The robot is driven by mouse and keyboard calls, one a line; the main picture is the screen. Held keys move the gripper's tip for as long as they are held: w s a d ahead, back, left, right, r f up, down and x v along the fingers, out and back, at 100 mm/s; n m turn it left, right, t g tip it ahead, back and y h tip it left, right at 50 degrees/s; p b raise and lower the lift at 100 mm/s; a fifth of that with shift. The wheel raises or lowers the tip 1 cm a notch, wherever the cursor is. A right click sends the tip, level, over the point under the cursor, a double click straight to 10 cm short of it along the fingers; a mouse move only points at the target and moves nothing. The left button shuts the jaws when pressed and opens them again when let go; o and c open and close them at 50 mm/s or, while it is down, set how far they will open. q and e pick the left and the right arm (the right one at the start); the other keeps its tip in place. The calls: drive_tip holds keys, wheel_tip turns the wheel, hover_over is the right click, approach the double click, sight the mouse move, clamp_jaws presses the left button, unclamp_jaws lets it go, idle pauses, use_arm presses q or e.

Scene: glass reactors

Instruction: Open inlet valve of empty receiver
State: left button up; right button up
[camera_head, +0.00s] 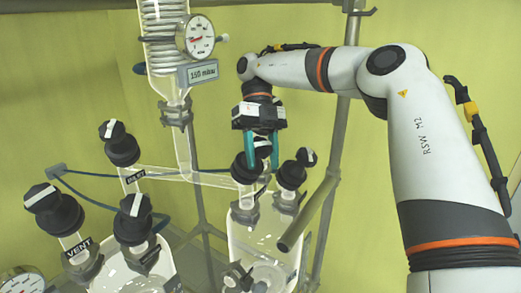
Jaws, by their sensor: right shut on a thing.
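Two clear glass receivers stand below the condenser. The left receiver (113,277) carries several black knobs with white bars. The right receiver (263,238) also has black-knobbed valves at its top. My right gripper (261,152) points down with teal fingers and is shut on the black valve knob (246,172) at the end of the glass side tube. The fingers partly hide this knob, and its white bar and label cannot be read. I cannot tell for sure from the glass which receiver is empty. My left gripper is not in view.
The glass condenser (165,50) with a round gauge (196,37) and a "150 mbar" display (198,73) hangs above. Another valve knob (292,175) sits close to the right of my gripper. Metal poles (336,140) stand behind. Blue tubing crosses between the valves.

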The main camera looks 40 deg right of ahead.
drive_tip(key=shift+d+n+h, duration=0.2)
drive_tip(key=shift+n+h, duration=1)
drive_tip(key=shift+h, duration=0.3)
drive_tip(key=o, duration=1)
